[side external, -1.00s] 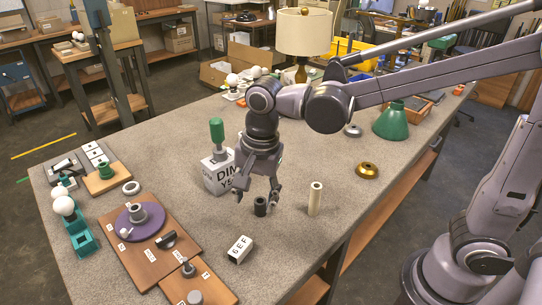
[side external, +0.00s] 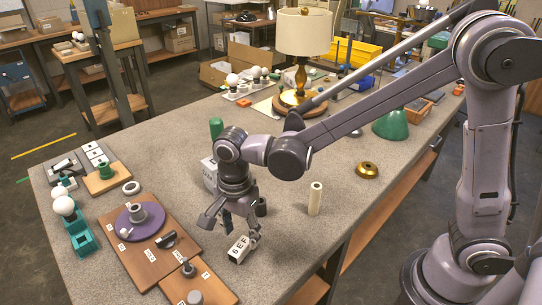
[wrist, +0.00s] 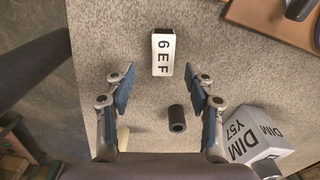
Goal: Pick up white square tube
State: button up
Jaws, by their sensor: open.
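The white square tube (side external: 239,249) lies on the table near its front edge, with black letters along its face. In the wrist view the white square tube (wrist: 162,53) sits upper centre, just beyond the fingertips. My gripper (side external: 230,224) is open and empty, over the table just behind the tube in the side view. In the wrist view my gripper (wrist: 160,82) has its two blue-padded fingers spread wide. I cannot tell its exact height above the tube.
A short dark cylinder (wrist: 177,118) stands between and behind the fingers. A white DIM box (wrist: 254,138) is near the right finger. A cream cylinder (side external: 315,198) stands to the right. A brown board with parts (side external: 150,245) lies to the left.

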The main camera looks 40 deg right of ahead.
aim_at(241, 244)
jog(key=shift+w+d+f, duration=0.1)
jog(key=shift+f, duration=1)
jog(key=shift+w+f, duration=0.1)
jog(key=shift+f, duration=1)
grip_shut()
